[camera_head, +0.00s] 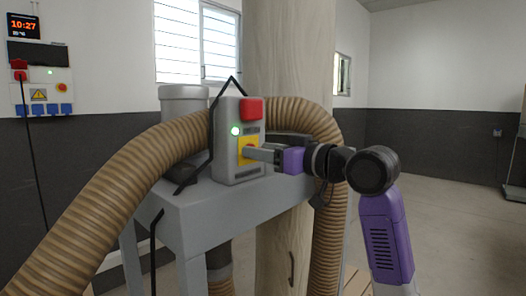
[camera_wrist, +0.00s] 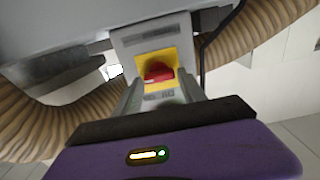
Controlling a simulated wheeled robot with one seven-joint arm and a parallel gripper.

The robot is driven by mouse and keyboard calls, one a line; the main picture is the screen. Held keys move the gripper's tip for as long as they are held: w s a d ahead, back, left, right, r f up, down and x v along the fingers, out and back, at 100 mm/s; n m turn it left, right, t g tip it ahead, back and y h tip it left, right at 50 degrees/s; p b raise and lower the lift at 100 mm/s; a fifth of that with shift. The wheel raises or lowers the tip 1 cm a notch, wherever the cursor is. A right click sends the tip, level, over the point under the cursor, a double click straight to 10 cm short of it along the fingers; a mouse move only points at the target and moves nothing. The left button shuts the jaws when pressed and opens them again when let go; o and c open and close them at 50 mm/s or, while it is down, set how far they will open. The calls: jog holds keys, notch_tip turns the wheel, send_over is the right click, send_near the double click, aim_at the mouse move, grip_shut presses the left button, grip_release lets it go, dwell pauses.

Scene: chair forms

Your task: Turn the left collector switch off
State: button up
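A grey switch box (camera_head: 228,165) stands upright on the grey stand. It has a red block (camera_head: 251,109) at its top, a lit green lamp (camera_head: 236,131) and a yellow plate (camera_head: 241,144). In the wrist view a red rotary knob (camera_wrist: 158,72) sits on the yellow plate (camera_wrist: 170,55). My gripper (camera_head: 248,153) reaches the plate from the right. In the wrist view its fingers (camera_wrist: 160,87) stand on either side of the knob, with small gaps visible. The knob is hidden by the fingers in the head view.
Ribbed brown hoses (camera_head: 110,215) arch on both sides of the grey stand (camera_head: 215,215). A black cable (camera_head: 212,125) loops beside the box. A wooden post (camera_head: 290,60) rises behind. A wall panel (camera_head: 42,95) hangs at left. Floor at right is open.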

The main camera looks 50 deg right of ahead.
jog(key=c, duration=0.9)
jog(key=shift+f+n+b, duration=0.1)
jog(key=shift+n+b, duration=0.2)
jog(key=shift+n, duration=0.1)
jog(key=n+b, duration=0.3)
jog(key=n, duration=0.2)
jog(key=n+b, duration=0.3)
jog(key=n, duration=0.3)
jog(key=n+b, duration=0.3)
jog(key=n, duration=0.3)
jog(key=shift+a+f+b, duration=0.25)
jog(key=shift+b, duration=0.1)
